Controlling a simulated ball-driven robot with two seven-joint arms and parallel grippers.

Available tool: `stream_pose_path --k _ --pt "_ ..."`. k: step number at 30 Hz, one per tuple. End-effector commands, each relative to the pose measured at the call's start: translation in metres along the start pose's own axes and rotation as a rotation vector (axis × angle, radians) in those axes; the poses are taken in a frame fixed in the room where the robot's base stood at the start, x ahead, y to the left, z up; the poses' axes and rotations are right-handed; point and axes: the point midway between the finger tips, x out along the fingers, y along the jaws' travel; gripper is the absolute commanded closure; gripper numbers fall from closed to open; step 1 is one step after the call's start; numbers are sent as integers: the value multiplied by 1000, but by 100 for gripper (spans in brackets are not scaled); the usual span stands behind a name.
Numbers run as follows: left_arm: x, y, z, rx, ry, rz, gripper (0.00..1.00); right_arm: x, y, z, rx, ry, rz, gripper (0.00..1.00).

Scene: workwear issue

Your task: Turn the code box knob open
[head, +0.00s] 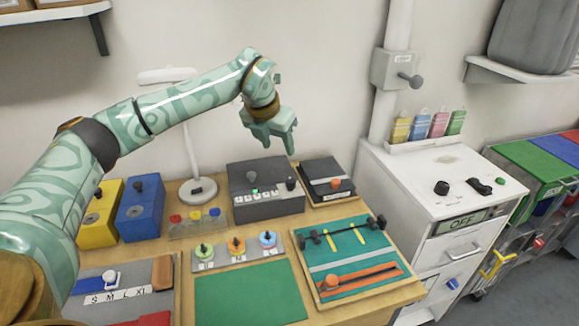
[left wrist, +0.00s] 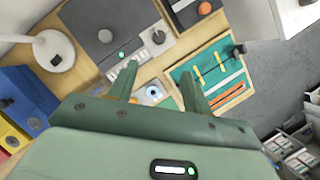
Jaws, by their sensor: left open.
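The dark grey box with a row of white tiles (head: 264,208), which looks like the code box, stands at the back of the wooden table. A dark knob (head: 290,184) sits at its right end, beside the tiles; the knob also shows in the left wrist view (left wrist: 158,37). A small green light (left wrist: 122,54) and a grey round knob (head: 251,176) are also on the box. My left gripper (head: 278,148) is open and empty, pointing down above the box, apart from the knob. In the left wrist view its fingertips (left wrist: 158,69) appear just below the knob. My right gripper is in neither view.
A dark box with an orange knob (head: 335,184) stands close on the right. A teal board with bars (head: 352,250) and a plate with three coloured knobs (head: 219,256) lie in front. A white lamp (head: 198,188) and a blue box (head: 139,212) stand left.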

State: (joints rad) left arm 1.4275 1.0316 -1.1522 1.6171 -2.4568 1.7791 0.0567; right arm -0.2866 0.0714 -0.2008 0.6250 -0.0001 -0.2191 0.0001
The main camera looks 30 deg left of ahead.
Motion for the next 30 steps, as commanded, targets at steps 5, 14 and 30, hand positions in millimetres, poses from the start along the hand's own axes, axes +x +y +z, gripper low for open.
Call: stream_pose_path --k 5,14,30 --pt "10 1 0 -4 3 5 50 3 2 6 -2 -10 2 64" --pt "82 1 -2 -4 7 4 50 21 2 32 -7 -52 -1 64" --pt "163 1 0 -3 2 3 50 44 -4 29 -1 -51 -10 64"
